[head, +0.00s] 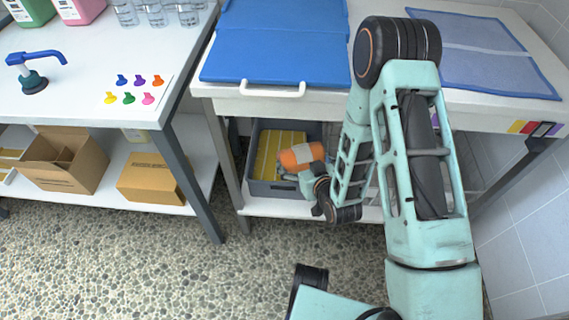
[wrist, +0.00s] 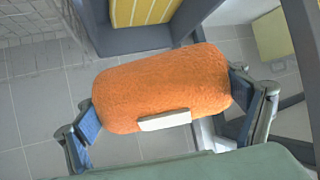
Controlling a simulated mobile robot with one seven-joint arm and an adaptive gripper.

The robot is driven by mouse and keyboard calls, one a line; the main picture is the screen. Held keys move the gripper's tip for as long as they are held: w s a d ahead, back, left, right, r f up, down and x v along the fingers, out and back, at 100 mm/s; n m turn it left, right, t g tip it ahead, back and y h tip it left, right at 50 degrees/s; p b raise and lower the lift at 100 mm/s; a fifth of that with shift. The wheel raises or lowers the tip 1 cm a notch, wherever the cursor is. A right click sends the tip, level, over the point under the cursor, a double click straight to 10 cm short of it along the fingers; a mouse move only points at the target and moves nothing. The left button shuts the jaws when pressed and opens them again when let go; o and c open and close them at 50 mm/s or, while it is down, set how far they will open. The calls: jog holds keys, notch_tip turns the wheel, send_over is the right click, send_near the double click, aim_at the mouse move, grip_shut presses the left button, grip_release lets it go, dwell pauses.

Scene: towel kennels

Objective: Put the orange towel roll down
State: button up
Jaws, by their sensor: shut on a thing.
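The orange towel roll (head: 299,156) has a pale band and is held in my gripper (head: 308,172) in front of the grey crate under the right-hand table. In the wrist view the orange towel roll (wrist: 165,85) lies across the picture, with the fingers of my gripper (wrist: 165,108) pressed on its two ends. The grey crate (head: 288,188) stands on the lower shelf and has a yellow inside. Part of the crate (wrist: 125,38) shows beyond the roll in the wrist view. My gripper and arm hide the crate's right part in the head view.
The table above carries a blue mat (head: 275,45) and a blue mesh panel (head: 485,50). A grey table leg (head: 228,160) stands left of the crate. Cardboard boxes (head: 152,180) sit on the left table's lower shelf. The pebbled floor (head: 150,260) in front is clear.

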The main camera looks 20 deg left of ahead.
jog(key=w+a+f+b, duration=0.4)
jog(key=a+f, duration=0.3)
jog(key=f, duration=0.3)
jog(key=shift+w+f, duration=0.2)
jog(key=shift+w, duration=0.2)
jog(key=shift+f, duration=0.55)
jog(key=o, duration=1)
jog(key=shift+o, duration=0.2)
